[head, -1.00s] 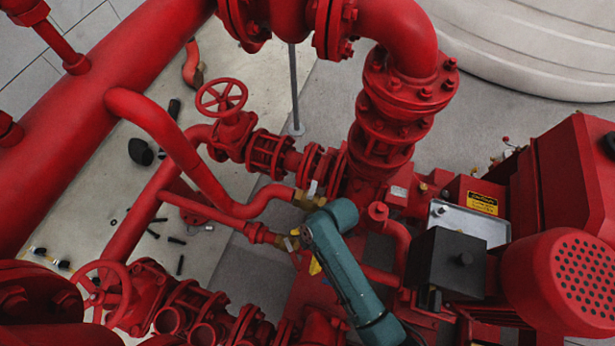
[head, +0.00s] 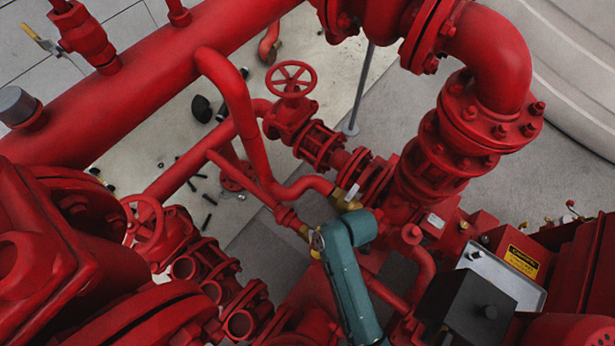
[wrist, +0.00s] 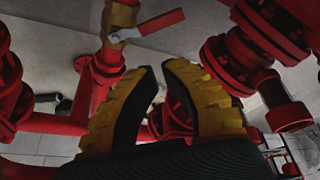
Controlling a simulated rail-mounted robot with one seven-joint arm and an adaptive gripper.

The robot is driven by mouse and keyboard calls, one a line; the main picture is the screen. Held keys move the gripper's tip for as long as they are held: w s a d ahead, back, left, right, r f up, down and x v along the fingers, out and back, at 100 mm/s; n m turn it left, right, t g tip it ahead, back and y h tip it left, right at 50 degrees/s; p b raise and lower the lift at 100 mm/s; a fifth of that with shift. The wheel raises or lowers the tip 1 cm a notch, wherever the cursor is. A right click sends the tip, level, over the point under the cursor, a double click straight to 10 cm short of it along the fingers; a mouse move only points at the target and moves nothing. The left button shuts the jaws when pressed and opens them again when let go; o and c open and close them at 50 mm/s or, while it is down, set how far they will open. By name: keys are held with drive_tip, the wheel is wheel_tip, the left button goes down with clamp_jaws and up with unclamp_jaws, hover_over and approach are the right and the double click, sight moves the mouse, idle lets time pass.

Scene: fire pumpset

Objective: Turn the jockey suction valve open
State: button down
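Two small brass valves sit at the ends of thin red pipes in the head view: an upper brass valve (head: 346,201) with a pale lever and a lower brass valve (head: 306,233). The frames do not show which is the jockey suction valve. In the wrist view, a brass valve (wrist: 119,18) with a red-gripped lever (wrist: 160,24) stands at the top, beyond and apart from the fingertips. The lever points to the right, across the pipe. My gripper (wrist: 162,72) has yellow fingers with dark pads, parted and empty.
Red handwheel valves stand at the back (head: 290,80) and left (head: 143,222). A large red flanged pipe (head: 487,45) rises at right, near a black box (head: 468,305). Red pipes crowd my arm. Loose dark parts lie on the pale floor at left.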

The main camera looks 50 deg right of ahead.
drive_tip(key=w+a+n, duration=0.1)
drive_tip(key=w+a, duration=0.2)
drive_tip(key=a, duration=0.1)
wheel_tip(320, 180, down, 9)
drive_tip(key=s+b, duration=0.1)
drive_tip(key=b, duration=0.6)
drive_tip(key=shift+d+f+g+b, duration=0.15)
drive_tip(key=shift+d+g+b, duration=0.15)
drive_tip(key=shift+d+b, duration=0.05)
drive_tip(key=shift+n, duration=0.3)
drive_tip(key=shift+s+d+p, duration=0.1)
drive_tip(key=shift+s+p, duration=0.1)
drive_tip(key=shift+p, duration=0.2)
